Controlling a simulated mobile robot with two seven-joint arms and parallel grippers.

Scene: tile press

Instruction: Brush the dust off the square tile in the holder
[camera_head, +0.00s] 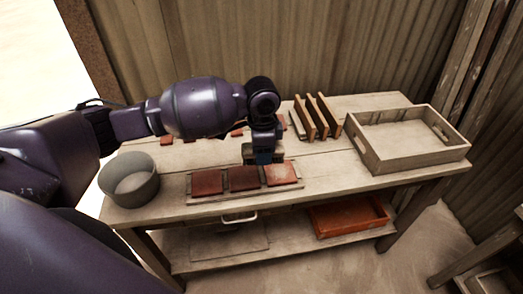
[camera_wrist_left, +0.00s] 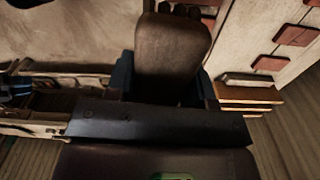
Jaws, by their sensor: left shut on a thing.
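The holder (camera_head: 225,196) is a pale wooden strip along the table's front edge. Three reddish squarish tiles lie in it: left (camera_head: 207,182), middle (camera_head: 243,178) and right (camera_head: 281,174). At this size I cannot tell dust on them. My left gripper (camera_head: 263,157) points down just above and behind the holder, between the middle and right tiles. In the left wrist view it is shut on a brown wooden block, seemingly the brush (camera_wrist_left: 172,45). The brush's bristles are not clearly visible, and I cannot tell whether it touches a tile. My right gripper is not in view.
A grey round bucket (camera_head: 130,182) stands at the table's left. An empty wooden tray (camera_head: 375,160) is at the right. An upright slotted rack (camera_head: 318,118) stands at the back. Several red pieces lie behind my arm. An orange-red tray (camera_head: 347,217) is on the lower shelf.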

